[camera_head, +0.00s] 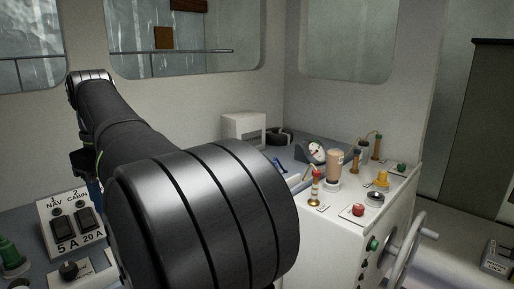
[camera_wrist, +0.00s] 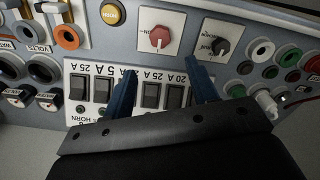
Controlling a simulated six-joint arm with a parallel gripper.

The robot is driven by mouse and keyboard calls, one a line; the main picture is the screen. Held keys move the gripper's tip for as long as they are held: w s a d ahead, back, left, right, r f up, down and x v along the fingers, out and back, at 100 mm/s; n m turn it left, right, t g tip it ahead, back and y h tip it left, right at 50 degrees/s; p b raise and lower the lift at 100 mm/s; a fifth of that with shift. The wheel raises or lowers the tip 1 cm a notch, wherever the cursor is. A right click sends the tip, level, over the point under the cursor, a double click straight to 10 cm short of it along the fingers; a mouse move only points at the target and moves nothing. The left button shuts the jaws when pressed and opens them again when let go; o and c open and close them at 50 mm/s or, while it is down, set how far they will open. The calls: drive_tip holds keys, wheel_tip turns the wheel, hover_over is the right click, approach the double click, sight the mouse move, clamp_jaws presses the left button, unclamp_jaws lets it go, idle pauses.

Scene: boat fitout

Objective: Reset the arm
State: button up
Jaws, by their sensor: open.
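My arm (camera_head: 200,210) fills the middle of the head view and hides much of the console behind it. My gripper (camera_wrist: 158,90) shows in the wrist view as two blue fingers, spread apart with nothing between them. Its fingers point at a row of black breaker switches (camera_wrist: 151,95) marked with amp ratings. I cannot tell whether the fingertips touch the panel. In the head view the gripper is mostly hidden by my arm.
In the wrist view, a red knob (camera_wrist: 159,37) and a black knob (camera_wrist: 217,46) sit above the switches. In the head view, a white console (camera_head: 340,235) carries a bottle (camera_head: 334,163), a gauge (camera_head: 316,152) and a wheel (camera_head: 405,250). A NAV/CABIN switch panel (camera_head: 72,222) stands left.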

wheel_tip(320, 180, down, 12)
drive_tip(key=shift+r, duration=0.25)
drive_tip(key=shift+r, duration=0.1)
